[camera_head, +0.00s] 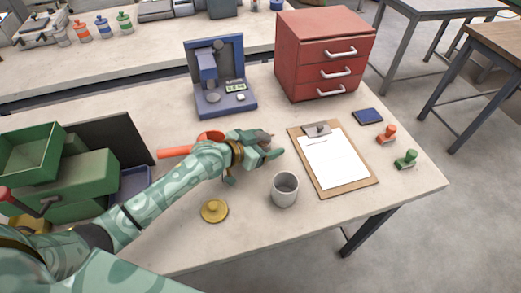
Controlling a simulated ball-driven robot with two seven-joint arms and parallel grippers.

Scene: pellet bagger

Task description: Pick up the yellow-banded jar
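A grey, open-topped, jar-like cup (285,191) stands upright near the front middle of the table. I see no yellow band on it, and no clearly yellow-banded jar shows elsewhere. A round yellow lid with a knob (214,210) lies flat to its left. My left gripper (275,146) reaches in from the left, behind the cup and apart from it. Its fingers look parted, with nothing visible between them. My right gripper is not in view.
An orange-red scoop-like thing (175,151) lies partly hidden behind my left arm. A clipboard (371,183), red and green stamps (387,134) (406,159) and a blue pad (368,116) lie right. A blue scale (221,104), red drawers (326,52) and green bins (82,178) stand around.

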